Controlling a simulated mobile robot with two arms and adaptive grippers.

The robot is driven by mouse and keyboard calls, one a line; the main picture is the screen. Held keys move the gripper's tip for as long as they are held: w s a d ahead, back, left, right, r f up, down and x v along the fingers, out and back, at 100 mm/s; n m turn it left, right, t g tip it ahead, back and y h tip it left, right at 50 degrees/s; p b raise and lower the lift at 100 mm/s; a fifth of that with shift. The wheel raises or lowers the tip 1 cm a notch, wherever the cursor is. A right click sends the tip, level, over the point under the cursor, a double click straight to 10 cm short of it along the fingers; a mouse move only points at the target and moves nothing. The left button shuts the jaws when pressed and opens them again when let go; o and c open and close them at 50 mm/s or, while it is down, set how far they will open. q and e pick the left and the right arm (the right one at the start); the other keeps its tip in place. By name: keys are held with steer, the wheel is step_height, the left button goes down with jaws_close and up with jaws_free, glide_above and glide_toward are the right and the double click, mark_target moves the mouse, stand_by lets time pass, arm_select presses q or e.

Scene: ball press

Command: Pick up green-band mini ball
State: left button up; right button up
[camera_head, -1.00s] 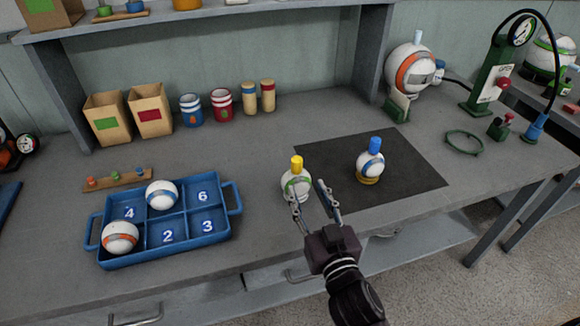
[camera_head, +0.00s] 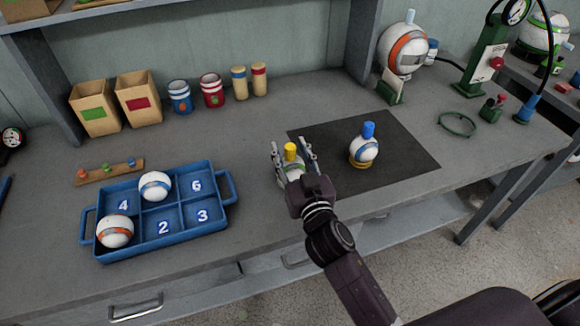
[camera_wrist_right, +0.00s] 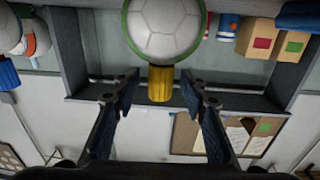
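The green-band mini ball (camera_head: 291,169) is white with a green stripe and a yellow cap (camera_head: 290,151) on top. It stands on the bench at the left edge of a dark mat. My right gripper (camera_head: 292,146) is open, with one finger on each side of the ball; its palm hides the lower part. In the right wrist view the ball (camera_wrist_right: 165,25) lies just past the open fingertips (camera_wrist_right: 159,80), and the yellow cap shows between them. I see no finger contact. My left gripper is not in view.
A white ball with a blue cap (camera_head: 363,150) stands on the dark mat (camera_head: 400,165) to the right. A blue divided tray (camera_head: 233,187) with two balls is at left. Boxes and cans line the back; a green gauge press (camera_head: 483,60) stands at the right.

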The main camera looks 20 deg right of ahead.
steer(key=c, duration=0.4)
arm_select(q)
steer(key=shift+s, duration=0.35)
arm_select(e)
jaws_close()
steer(key=shift+r, duration=0.1)
